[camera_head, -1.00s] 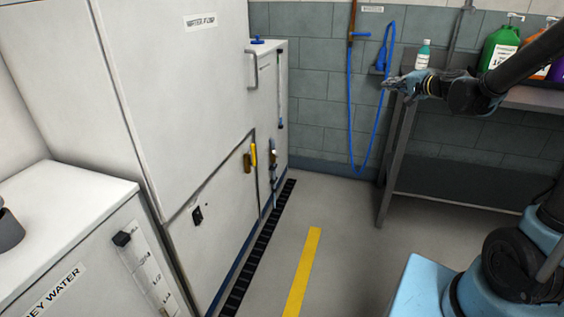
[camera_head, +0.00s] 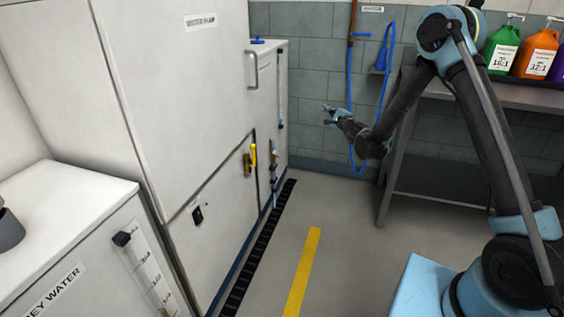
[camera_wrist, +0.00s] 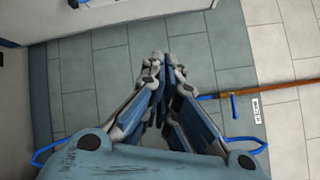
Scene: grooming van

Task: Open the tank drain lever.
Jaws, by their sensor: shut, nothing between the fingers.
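My gripper (camera_head: 326,113) is shut and empty, held in open air in front of the tiled back wall. In the wrist view its fingers (camera_wrist: 160,60) come together at the tips. A yellow lever (camera_head: 253,154) stands upright on a brass-coloured valve (camera_head: 247,164) at the white cabinet's right edge. Another small valve with a blue and dark handle (camera_head: 273,153) is on the farther white tank (camera_head: 266,95). No label shows which one is the drain lever. My gripper is to the right of both and touches neither.
A tall white cabinet (camera_head: 175,90) and a grey water tank (camera_head: 75,225) line the left side. A blue hose (camera_head: 350,90) hangs on the back wall. A metal bench (camera_head: 520,97) with bottles stands right. The floor by the yellow stripe (camera_head: 303,270) is clear.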

